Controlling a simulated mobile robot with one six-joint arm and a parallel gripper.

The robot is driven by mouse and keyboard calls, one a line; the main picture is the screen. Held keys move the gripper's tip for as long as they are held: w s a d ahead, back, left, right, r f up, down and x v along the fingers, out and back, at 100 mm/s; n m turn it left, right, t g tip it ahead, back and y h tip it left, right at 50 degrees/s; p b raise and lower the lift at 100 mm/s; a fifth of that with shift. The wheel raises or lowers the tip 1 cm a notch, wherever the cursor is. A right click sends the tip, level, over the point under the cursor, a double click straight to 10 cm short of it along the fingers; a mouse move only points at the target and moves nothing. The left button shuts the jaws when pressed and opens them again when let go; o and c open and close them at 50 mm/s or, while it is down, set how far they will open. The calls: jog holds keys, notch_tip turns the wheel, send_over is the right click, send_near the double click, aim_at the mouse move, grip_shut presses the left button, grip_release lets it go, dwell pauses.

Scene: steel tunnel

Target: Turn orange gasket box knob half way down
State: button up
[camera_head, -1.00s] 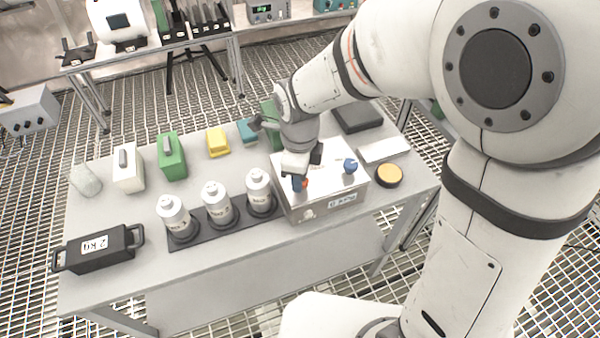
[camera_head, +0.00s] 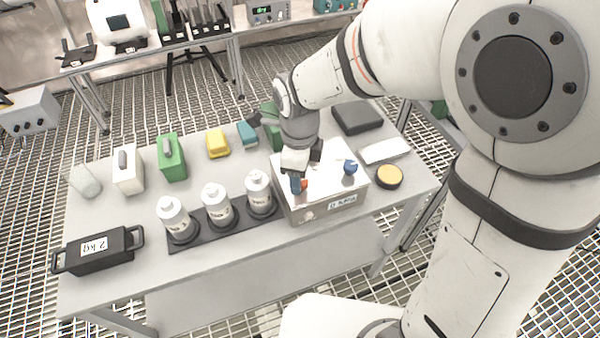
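The gasket box (camera_head: 325,182) is a pale metal box with a printed label on its front, at the right half of the table. A small orange knob (camera_head: 304,184) shows at the left of its top, mostly hidden. A blue knob (camera_head: 350,168) stands at the right of its top. My gripper (camera_head: 299,180) points down over the left part of the box, right at the orange knob. A blue piece shows against the orange one; I cannot tell whether it is a fingertip. Whether the fingers are closed on the knob is hidden.
Several white bottles (camera_head: 215,200) stand in a dark rack left of the box. A yellow-topped round tin (camera_head: 389,176), a white slab (camera_head: 384,151) and a dark case (camera_head: 357,117) lie to its right and behind. A black 2 kg weight (camera_head: 97,250) sits front left.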

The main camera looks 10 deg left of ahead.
notch_tip(320, 180, up, 7)
jog(key=shift+f, duration=0.15)
dwell(4.3)
jog(key=shift+d, duration=0.35)
jog(key=s+d+r+n+t, duration=0.1)
jog(key=s+d+n, duration=0.2)
jog(key=d+n, duration=0.6)
jog(key=s+d+r+n+t, duration=0.1)
jog(key=s+d+n, duration=0.3)
jog(key=d+n, duration=0.5)
jog(key=shift+s+d+r+t, duration=0.2)
jog(key=shift+d+t, duration=0.1)
jog(key=shift+d, duration=2.15)
